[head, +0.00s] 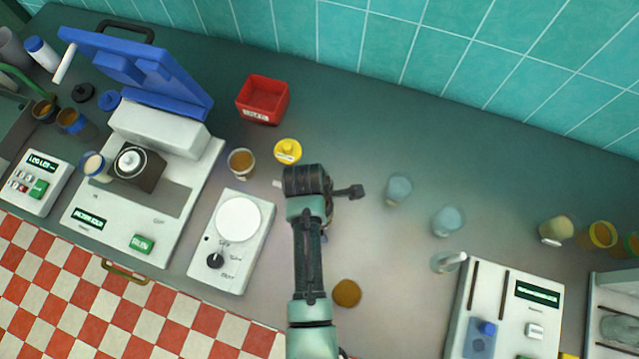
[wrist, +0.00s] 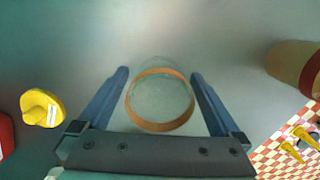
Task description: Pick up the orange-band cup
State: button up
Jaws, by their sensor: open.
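The orange-band cup (wrist: 160,97) is clear, with an orange ring around its rim. In the wrist view it stands between the two blue fingers of my gripper (wrist: 160,73). The fingers are open, one on each side of it, and I cannot tell whether either touches it. In the head view my gripper (head: 312,185) is over the middle of the counter, and my arm hides the cup and the fingertips.
A yellow lid (head: 287,151) and an amber cup (head: 241,162) are up-left of my gripper. A brown cup (head: 347,293) is below it, beside my arm. Two clear cups (head: 398,189) (head: 447,221) stand to the right. A white dial device (head: 232,240) is to the left.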

jog(key=c, duration=1.3)
jog(key=shift+r, duration=0.1)
